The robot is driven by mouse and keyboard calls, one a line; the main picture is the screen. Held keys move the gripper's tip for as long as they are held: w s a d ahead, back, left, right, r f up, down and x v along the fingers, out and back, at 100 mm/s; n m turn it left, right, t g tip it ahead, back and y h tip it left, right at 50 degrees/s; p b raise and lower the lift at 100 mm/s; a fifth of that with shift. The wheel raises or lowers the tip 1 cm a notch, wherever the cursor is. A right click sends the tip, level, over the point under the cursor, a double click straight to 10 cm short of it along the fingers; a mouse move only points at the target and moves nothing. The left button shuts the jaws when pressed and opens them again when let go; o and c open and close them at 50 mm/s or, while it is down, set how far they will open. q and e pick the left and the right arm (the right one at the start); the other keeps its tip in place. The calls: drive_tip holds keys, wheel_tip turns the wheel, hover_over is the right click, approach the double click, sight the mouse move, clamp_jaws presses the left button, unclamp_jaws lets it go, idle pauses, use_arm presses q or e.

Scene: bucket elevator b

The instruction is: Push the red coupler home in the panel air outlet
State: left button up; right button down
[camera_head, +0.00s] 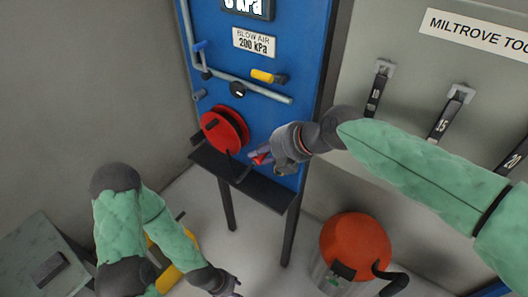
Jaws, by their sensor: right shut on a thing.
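The blue panel (275,40) stands upright at the centre of the head view. My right gripper (266,154) is in front of the panel's lower right part, shut on the small red coupler (260,159), which is partly hidden by the fingers. A short grey stub (199,95) on the panel's left side looks like the air outlet, up and left of the coupler and apart from it. My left gripper (232,293) is low at the bottom edge, partly cut off; its fingers are too small to read.
A red hose reel (222,132) is on the panel above a dark shelf (245,184). An orange-topped vacuum (354,242) stands at lower right. Black tools hang on the grey board (410,75).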

drive_tip(key=shift+w+d+b, duration=0.5)
drive_tip(key=shift+w+b, duration=0.05)
drive_tip(key=shift+w, duration=0.1)
drive_tip(key=shift+w+d+b, duration=0.45)
drive_tip(key=shift+w+b, duration=0.1)
drive_tip(key=shift+w, duration=0.1)
drive_tip(key=c, duration=0.9)
unclamp_jaws()
drive_tip(key=shift+o, duration=0.2)
drive_tip(key=s+d+r, duration=0.2)
drive_tip(key=s+d, duration=0.6)
drive_tip(key=d, duration=0.3)
drive_tip(key=shift+s+d, duration=0.2)
